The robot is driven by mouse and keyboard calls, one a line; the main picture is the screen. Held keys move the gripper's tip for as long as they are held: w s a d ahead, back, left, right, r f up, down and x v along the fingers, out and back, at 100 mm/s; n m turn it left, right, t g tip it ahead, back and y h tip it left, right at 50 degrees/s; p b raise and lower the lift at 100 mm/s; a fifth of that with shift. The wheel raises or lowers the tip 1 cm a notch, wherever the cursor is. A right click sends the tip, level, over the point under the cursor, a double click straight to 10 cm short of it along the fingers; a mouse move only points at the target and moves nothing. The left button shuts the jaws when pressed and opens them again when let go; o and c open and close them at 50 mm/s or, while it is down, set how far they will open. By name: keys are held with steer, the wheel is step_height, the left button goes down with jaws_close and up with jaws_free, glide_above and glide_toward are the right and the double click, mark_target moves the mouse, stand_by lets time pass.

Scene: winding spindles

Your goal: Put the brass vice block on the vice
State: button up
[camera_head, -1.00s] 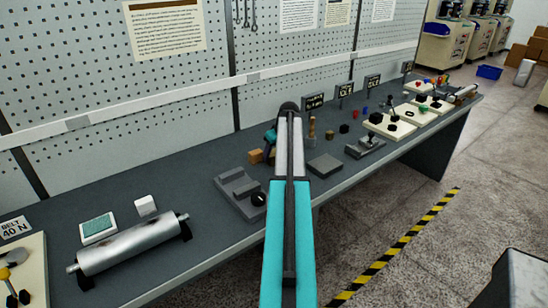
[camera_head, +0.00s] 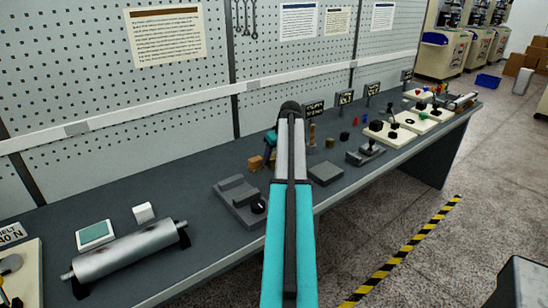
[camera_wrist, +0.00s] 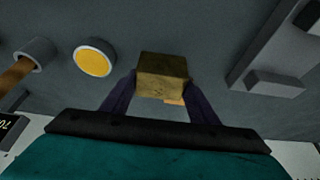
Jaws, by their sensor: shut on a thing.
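The brass vice block (camera_wrist: 162,73) is between the two dark fingers of my gripper (camera_wrist: 161,84) in the wrist view; they are shut on it. The grey vice (camera_head: 235,199), with a black knob, lies on the bench to the left of my arm, nearer than my gripper. Grey stepped metal that looks like the vice (camera_wrist: 272,83) shows at the right of the wrist view, apart from the block.
A flat grey plate (camera_head: 325,173) lies right of my arm. A silver roller (camera_head: 125,252) lies at the near left. A round yellow-topped piece (camera_wrist: 95,59) and a grey cup (camera_wrist: 36,52) show in the wrist view.

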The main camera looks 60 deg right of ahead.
steer(key=s+a, duration=0.2)
steer(key=a, duration=0.1)
steer(key=s+a+b, duration=0.1)
steer(key=s+a, duration=0.2)
steer(key=s+a+r+b, duration=0.1)
steer(key=s+a, duration=0.1)
steer(key=a, duration=0.2)
steer(key=shift+s+r, duration=0.1)
steer(key=shift+s, duration=0.3)
steer(key=shift+s+a+r, duration=0.1)
steer(key=shift+s+a, duration=0.1)
steer(key=shift+a, duration=0.1)
steer(key=shift+r, duration=0.1)
